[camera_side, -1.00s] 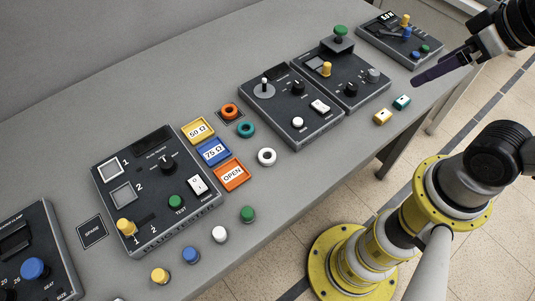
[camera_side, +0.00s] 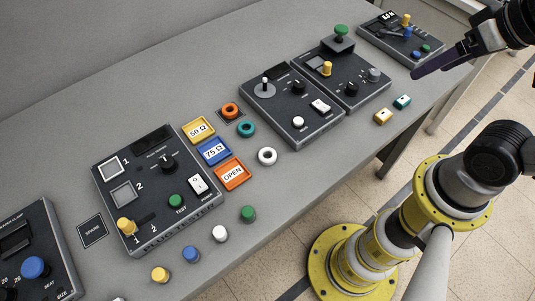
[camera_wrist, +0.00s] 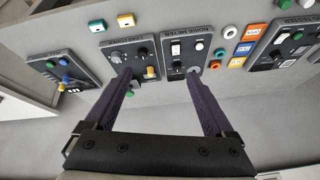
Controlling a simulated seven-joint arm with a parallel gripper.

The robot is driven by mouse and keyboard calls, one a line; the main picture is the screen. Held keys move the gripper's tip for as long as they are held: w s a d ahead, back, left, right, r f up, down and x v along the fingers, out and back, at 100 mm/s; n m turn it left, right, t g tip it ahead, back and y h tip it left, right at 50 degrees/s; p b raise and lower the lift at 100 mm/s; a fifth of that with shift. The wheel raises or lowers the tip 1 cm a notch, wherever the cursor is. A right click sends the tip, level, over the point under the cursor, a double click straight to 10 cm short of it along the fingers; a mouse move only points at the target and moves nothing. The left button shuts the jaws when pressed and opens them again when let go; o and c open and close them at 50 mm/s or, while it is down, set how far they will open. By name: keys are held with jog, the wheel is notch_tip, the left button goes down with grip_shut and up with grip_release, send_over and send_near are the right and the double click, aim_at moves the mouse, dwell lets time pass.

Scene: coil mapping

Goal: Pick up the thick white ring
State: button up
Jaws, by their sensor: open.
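The thick white ring (camera_side: 267,156) lies flat on the grey bench, just right of the orange OPEN tray (camera_side: 231,175) and below the teal ring (camera_side: 246,129) in the side view. An orange ring (camera_side: 230,111) lies beyond the teal one. In the wrist view the white ring (camera_wrist: 230,32) is small, at the upper right. My gripper (camera_side: 417,75) is in the upper right of the side view, above the bench's right end and well away from the white ring. The wrist view shows its two dark purple fingers (camera_wrist: 160,74) spread apart with nothing held between them.
Two control boxes (camera_side: 292,112) stand right of the rings, with tall knobs and a lever. Another box (camera_side: 158,190) with a yellow knob stands to the left. Yellow (camera_side: 383,117) and teal blocks (camera_side: 402,102) sit near the front edge. Bench around the white ring's right side is clear.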

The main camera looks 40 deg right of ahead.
jog(key=w+a+r+m, duration=0.2)
jog(key=w+r+m, duration=0.2)
jog(key=w+m, duration=0.45)
jog(key=m+g, duration=0.6)
jog(key=m, duration=0.3)
send_over(268, 151)
jog(key=f, duration=1.6)
jog(key=a+f, duration=0.1)
jog(key=f, duration=0.7)
jog(key=shift+f, duration=0.25)
jog(key=shift+s+d+f, duration=0.1)
jog(key=shift+s+f, duration=0.1)
jog(key=shift+f, duration=1.2)
jog(key=shift+s+f, duration=0.2)
jog(key=shift+f, duration=1.15)
grip_shut()
